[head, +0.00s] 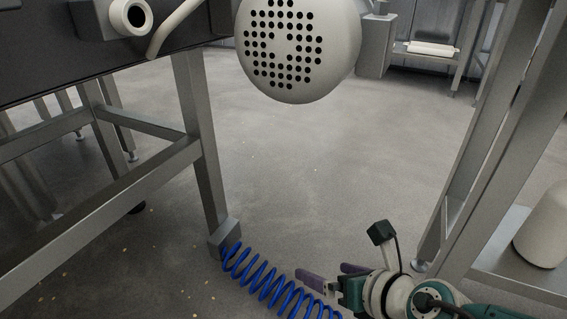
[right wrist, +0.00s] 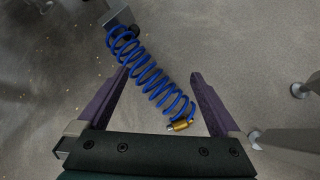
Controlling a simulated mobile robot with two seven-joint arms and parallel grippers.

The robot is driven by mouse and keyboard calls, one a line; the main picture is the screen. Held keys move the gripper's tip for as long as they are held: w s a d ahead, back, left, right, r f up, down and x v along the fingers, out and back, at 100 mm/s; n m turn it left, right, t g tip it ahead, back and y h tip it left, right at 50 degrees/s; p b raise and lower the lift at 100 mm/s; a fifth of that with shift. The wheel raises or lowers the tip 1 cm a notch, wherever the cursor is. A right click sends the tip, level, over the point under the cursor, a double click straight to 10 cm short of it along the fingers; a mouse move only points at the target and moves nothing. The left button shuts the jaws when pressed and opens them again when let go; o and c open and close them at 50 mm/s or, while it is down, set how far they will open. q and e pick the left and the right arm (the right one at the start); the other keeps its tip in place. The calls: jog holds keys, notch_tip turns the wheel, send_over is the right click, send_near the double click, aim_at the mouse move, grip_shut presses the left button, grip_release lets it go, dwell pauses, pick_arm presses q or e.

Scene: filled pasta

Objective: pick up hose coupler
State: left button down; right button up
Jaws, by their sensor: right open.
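The hose coupler (right wrist: 181,125) is a small brass-coloured fitting at the near end of a blue coiled hose (right wrist: 150,75). In the right wrist view it lies between the two purple fingers of my right gripper (right wrist: 160,75), nearer the right finger and close to the palm. The gripper is open. I cannot tell whether the coupler touches the floor. In the head view my right gripper (head: 318,273) is low at the bottom, beside the blue hose (head: 270,280), and the coupler is hidden there. My left gripper is not in view.
The hose starts at the foot of a grey metal table leg (head: 205,165). A rounded white housing with holes (head: 297,45) hangs above. Another metal frame (head: 485,150) with a white container (head: 546,230) stands at right. The floor between is clear, with small crumbs at left.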

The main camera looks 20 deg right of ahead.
jog(key=s+f+n+g+b, duration=0.1)
jog(key=s+f+n+g, duration=0.1)
jog(key=f, duration=0.2)
jog(key=s+d+f+n+g+b, duration=0.1)
jog(key=s+f+n+g+b, duration=0.1)
jog(key=s+f, duration=0.1)
jog(key=s+f+n+g+b, duration=0.1)
jog(key=s+f+n+b, duration=0.1)
jog(key=f, duration=0.3)
jog(key=shift+s+d+g, duration=0.15)
jog(key=shift+d+g, duration=0.25)
jog(key=b+x, duration=0.4)
jog(key=shift+d+f+b, duration=0.15)
jog(key=shift+f+b, duration=0.1)
jog(key=shift+b, duration=0.15)
jog(key=shift+w+f+b, duration=0.3)
jog(key=shift+f+b, duration=0.2)
jog(key=shift+b, duration=0.15)
jog(key=shift+r, duration=0.1)
jog(key=c, duration=1.4)
jog(key=shift+r, duration=0.1)
